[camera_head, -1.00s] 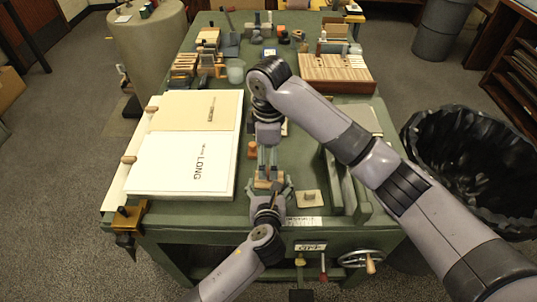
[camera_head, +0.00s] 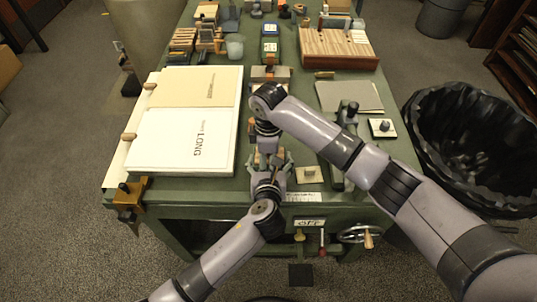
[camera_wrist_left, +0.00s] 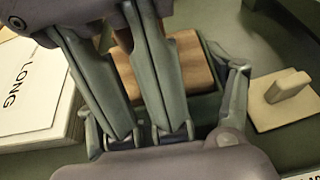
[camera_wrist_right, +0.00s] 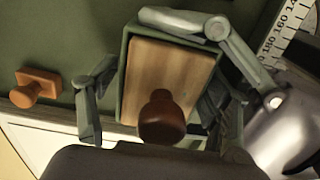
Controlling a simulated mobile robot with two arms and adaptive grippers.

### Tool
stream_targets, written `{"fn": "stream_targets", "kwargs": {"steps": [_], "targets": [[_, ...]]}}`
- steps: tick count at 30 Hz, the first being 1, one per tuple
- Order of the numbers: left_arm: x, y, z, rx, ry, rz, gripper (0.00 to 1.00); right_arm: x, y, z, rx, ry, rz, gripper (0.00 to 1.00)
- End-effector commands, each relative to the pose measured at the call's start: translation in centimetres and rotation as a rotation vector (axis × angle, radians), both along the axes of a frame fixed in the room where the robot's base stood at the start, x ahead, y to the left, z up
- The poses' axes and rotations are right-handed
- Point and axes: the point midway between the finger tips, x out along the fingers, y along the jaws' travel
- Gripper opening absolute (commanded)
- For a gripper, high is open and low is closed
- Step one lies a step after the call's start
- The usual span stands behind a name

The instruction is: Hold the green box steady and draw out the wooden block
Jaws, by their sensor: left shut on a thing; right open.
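The green box (camera_wrist_right: 126,92) shows from above in the right wrist view. Its rim also shows in the left wrist view (camera_wrist_left: 205,106). The wooden block (camera_wrist_right: 172,75) sits inside the box and has a dark brown round knob (camera_wrist_right: 162,118) on it. My left gripper (camera_head: 270,163) is shut on the green box at the table's front. My right gripper (camera_wrist_right: 163,120) is open, with its fingers on either side of the knob and apart from it. In the left wrist view its fingers come down over the block (camera_wrist_left: 198,68). The two grippers largely hide the box in the head view.
A wooden stamp (camera_wrist_right: 38,85) stands beside the box. A pale stamp (camera_head: 309,174) lies to its right. A black-lined bin (camera_head: 470,145) stands right of the table.

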Motion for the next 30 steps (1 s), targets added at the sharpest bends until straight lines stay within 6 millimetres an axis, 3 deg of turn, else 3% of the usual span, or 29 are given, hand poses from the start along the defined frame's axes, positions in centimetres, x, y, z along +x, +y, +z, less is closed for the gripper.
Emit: {"fn": "stream_targets", "kwargs": {"steps": [5,27,28,30], "targets": [[0.04,-0.02,0.10,0.000,-0.002,0.000,0.41,0.00,0.02,0.01,0.000,0.000,0.000,0.72],[0.03,-0.03,0.11,0.000,-0.002,-0.001,0.41,0.03,0.00,0.06,0.000,-0.001,0.000,0.23],[0.03,-0.03,0.10,0.000,-0.002,-0.001,0.41,0.03,0.00,0.06,0.000,-0.001,0.000,0.58],[0.03,-0.03,0.11,0.000,-0.002,-0.001,0.41,0.03,0.00,0.06,0.000,-0.001,0.000,0.63]]}}
